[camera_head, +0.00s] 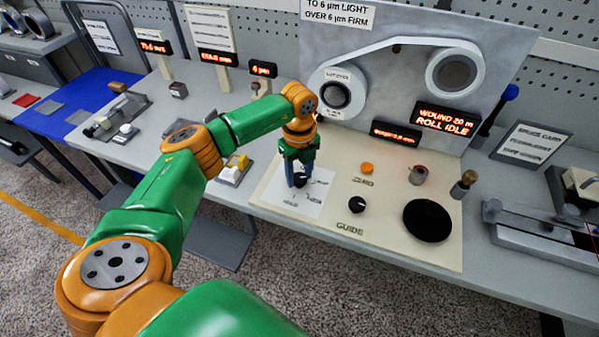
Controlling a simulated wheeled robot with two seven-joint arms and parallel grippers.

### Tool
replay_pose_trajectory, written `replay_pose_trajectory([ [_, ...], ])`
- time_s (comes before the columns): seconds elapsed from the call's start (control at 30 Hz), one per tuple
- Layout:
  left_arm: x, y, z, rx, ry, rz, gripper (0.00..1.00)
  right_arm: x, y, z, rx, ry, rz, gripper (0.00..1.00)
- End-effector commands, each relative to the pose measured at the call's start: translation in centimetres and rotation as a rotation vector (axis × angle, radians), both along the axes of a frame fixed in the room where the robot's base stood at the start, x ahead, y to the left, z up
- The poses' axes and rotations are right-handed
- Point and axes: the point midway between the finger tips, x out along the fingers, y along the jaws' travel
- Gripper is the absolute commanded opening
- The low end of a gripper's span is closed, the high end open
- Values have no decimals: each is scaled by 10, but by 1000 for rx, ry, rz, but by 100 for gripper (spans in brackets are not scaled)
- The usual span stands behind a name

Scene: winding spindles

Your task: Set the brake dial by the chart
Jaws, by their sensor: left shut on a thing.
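My left gripper (299,178) points down at the brake dial, a black knob (301,181) on a white card (312,199) at the left of the cream panel. It is shut on the dial. The fingers hide much of the knob and some card lettering, so I cannot read its setting. The chart (338,13) at the top reads "TO 6 µm LIGHT, OVER 6 µm FIRM". A small red-lit display (263,69) reads 6 µm. My right gripper is not in view.
Right of the card are a black GUIDE knob (357,205), an orange ZERO button (367,168), a red-topped post (417,175) and a black disc (427,220) with a crank handle (464,184). A display (447,119) reads "WOUND 20 m ROLL IDLE". Belted spools (337,94) stand behind.

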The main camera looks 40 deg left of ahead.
Motion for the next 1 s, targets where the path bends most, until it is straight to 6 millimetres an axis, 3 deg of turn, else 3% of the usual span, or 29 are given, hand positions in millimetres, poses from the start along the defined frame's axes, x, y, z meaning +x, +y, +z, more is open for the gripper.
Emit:
replay_pose_trajectory([
  [0.17,1,1,1,2,-4,1,0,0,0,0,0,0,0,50],
  [0.2,1,1,1,2,-4,1,60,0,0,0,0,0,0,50],
  [0.27,1,1,1,2,-4,1,76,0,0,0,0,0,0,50],
  [0.3,1,1,1,2,-3,1,79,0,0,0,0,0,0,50],
  [0.6,1,0,4,1,-4,0,79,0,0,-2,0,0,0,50],
  [0.9,1,1,61,1,-6,1,79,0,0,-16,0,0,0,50],
  [1.0,1,1,70,1,-3,0,79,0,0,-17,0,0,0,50],
])
